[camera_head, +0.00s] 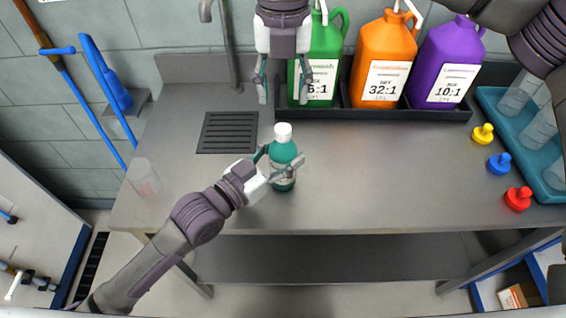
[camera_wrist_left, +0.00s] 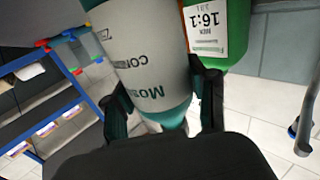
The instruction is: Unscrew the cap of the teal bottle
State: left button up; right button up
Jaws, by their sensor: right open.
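The teal bottle (camera_head: 282,153) with its white cap (camera_head: 283,130) stands upright near the front of the grey steel table. My left gripper (camera_head: 277,167) has its fingers on both sides of the bottle's body and appears closed on it. In the left wrist view, the bottle (camera_wrist_left: 150,75) with its pale label fills the space between the left gripper's fingers (camera_wrist_left: 165,105); the cap is not seen there. My right gripper (camera_head: 283,82) points down, open and empty, above and behind the cap, in front of the green jug.
A black tray (camera_head: 375,114) at the back holds green (camera_head: 322,55), orange (camera_head: 381,60) and purple (camera_head: 447,60) jugs. Yellow (camera_head: 482,134), blue (camera_head: 498,164) and red (camera_head: 517,199) caps sit by a teal tray (camera_head: 515,142). A clear cup (camera_head: 145,180) stands left, near a drain grate (camera_head: 228,132).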

aim_at(283, 128)
pick_arm(q)
grip_shut()
pick_arm(e)
jog(key=m, duration=0.9)
jog(key=shift+m, duration=0.3)
jog(key=m, duration=0.3)
jog(key=shift+f+m, duration=0.1)
jog(key=shift+m, duration=0.3)
jog(key=shift+f, duration=3.9)
